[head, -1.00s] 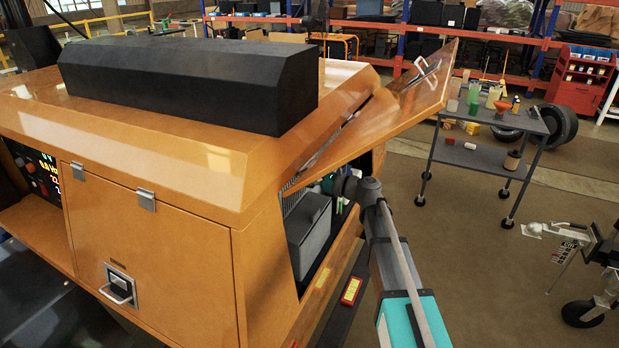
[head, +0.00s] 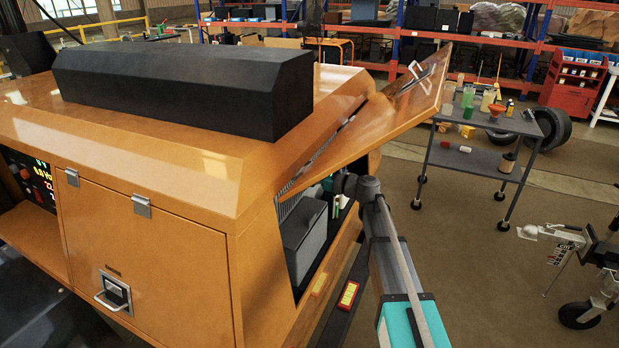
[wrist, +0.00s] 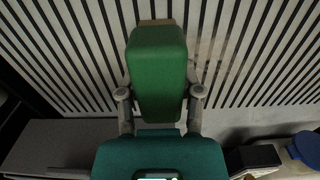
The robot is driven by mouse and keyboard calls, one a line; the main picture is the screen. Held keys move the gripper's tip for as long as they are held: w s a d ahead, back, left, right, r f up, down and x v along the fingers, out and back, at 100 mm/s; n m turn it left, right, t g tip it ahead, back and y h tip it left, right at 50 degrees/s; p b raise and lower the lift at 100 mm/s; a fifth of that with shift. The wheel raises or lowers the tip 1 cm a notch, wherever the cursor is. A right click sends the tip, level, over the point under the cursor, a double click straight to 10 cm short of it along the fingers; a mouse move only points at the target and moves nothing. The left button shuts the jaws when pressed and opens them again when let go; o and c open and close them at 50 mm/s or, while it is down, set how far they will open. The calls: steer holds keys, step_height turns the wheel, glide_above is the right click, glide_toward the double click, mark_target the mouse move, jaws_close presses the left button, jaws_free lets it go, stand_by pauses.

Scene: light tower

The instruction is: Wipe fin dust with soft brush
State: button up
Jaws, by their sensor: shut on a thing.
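The soft brush (wrist: 157,65) is a green block with a thin brown strip at its far end. In the wrist view my gripper (wrist: 160,98) is shut on it, one finger on each side. The fins (wrist: 245,50) are pale upright slats with dark gaps, behind and around the brush. The brush's far end lies over the fins; I cannot tell whether it touches them. A faint brownish patch (wrist: 209,50) shows on the slats right of the brush. In the head view the fins (head: 287,206) show as a small strip inside the orange housing, and my gripper is mostly hidden there.
The raised orange door (head: 385,110) hangs over my arm at the opening. A grey box (head: 304,245) sits inside the opening, below the fins. A blue round cap (wrist: 306,147) is at the lower right in the wrist view. A cart (head: 480,165) stands right, apart.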

steer(key=shift+w, duration=0.1)
steer(key=shift+w+d, duration=0.3)
steer(key=shift+w, duration=0.45)
steer(key=shift+w+d, duration=0.3)
steer(key=shift+w, duration=0.45)
steer(key=shift+w, duration=0.1)
steer(key=shift+w+d, duration=0.25)
steer(key=shift+w, duration=0.55)
steer(key=shift+w+d, duration=0.2)
steer(key=shift+w, duration=0.55)
steer(key=shift+w, duration=0.1)
steer(key=shift+w+d, duration=0.35)
steer(key=shift+w, duration=0.4)
steer(key=shift+w+d, duration=0.3)
steer(key=shift+w, duration=0.45)
steer(key=shift+s, duration=0.2)
steer(key=shift+s+a, duration=0.35)
steer(key=shift+s, duration=0.4)
steer(key=shift+s+a, duration=0.35)
steer(key=shift+s, duration=0.35)
